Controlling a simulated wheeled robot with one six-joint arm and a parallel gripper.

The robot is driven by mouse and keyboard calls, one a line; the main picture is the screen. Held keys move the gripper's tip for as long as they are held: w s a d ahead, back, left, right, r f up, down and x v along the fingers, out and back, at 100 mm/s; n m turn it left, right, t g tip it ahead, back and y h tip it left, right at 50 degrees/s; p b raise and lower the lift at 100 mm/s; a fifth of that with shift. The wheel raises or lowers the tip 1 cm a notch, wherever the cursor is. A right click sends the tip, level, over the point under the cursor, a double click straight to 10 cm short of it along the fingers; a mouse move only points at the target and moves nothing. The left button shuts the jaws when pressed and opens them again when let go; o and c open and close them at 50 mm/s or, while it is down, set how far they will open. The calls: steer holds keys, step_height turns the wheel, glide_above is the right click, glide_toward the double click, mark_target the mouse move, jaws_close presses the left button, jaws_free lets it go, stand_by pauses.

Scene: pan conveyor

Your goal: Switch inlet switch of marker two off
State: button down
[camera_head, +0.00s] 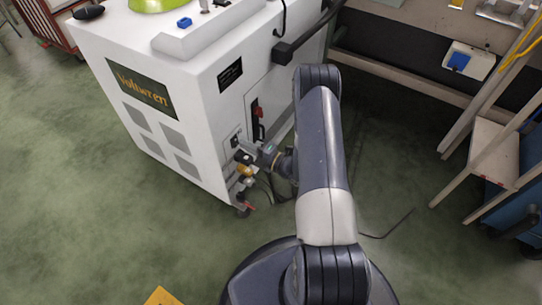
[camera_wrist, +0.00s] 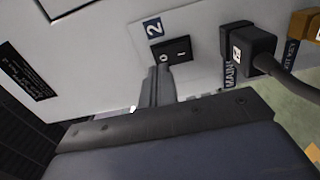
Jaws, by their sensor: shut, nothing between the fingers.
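The inlet switch (camera_wrist: 172,50) is a black rocker with white O and I marks, set in the white machine panel beside a dark blue label, marker two (camera_wrist: 153,27). My gripper (camera_wrist: 160,70) is shut and empty. Its fingertips are at the O end of the switch and cover part of its edge; I cannot tell whether they touch it. Which side of the rocker is pressed in is too small to tell. In the head view my gripper (camera_head: 256,153) is low at the side of the white machine (camera_head: 210,75), by a small dark switch plate.
A black plug (camera_wrist: 246,45) with a thick cable sits right of the switch, by a MAINS label (camera_wrist: 229,75). An orange connector (camera_wrist: 306,22) is further right. Green floor is free left of the machine.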

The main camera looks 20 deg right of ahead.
steer(key=p+v, duration=0.2)
steer(key=v, duration=1)
steer(key=shift+r, duration=0.55)
steer(key=shift+w, duration=0.15)
steer(key=f+b+x, duration=0.1)
steer(key=b+x, duration=0.1)
steer(key=x, duration=0.7)
steer(key=shift+t+y, duration=0.4)
steer(key=shift+s+d+f, duration=0.55)
steer(key=shift+s+d, duration=0.05)
steer(key=shift+s, duration=0.25)
steer(key=shift+s+d+f, duration=0.5)
steer(key=shift+s+d, duration=0.15)
steer(key=shift+s, duration=0.2)
